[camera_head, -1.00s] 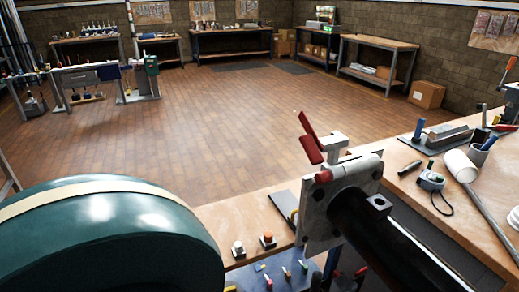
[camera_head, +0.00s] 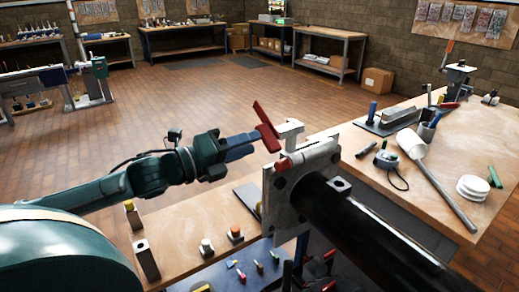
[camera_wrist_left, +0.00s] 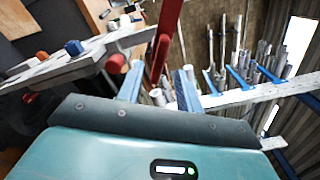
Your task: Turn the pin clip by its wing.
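The pin clip's red wing (camera_head: 266,126) stands up tilted beside the grey flange plate (camera_head: 279,195) on the end of the black mast tube (camera_head: 350,225). A red round end (camera_head: 283,164) shows just below it. My left gripper (camera_head: 254,139) comes in from the left with its fingertips at the wing. In the left wrist view the blue fingers (camera_wrist_left: 158,82) are apart, and the red wing (camera_wrist_left: 163,42) rises between and beyond their tips. A gap shows between fingers and wing; contact cannot be told. My right gripper is not in view.
A wooden bench (camera_head: 415,195) right of the flange carries a tape measure (camera_head: 386,158), a white-headed mallet (camera_head: 411,143) and white discs (camera_head: 472,188). A nearer bench (camera_head: 190,220) holds small blocks and buttons below my left arm. Open floor lies behind.

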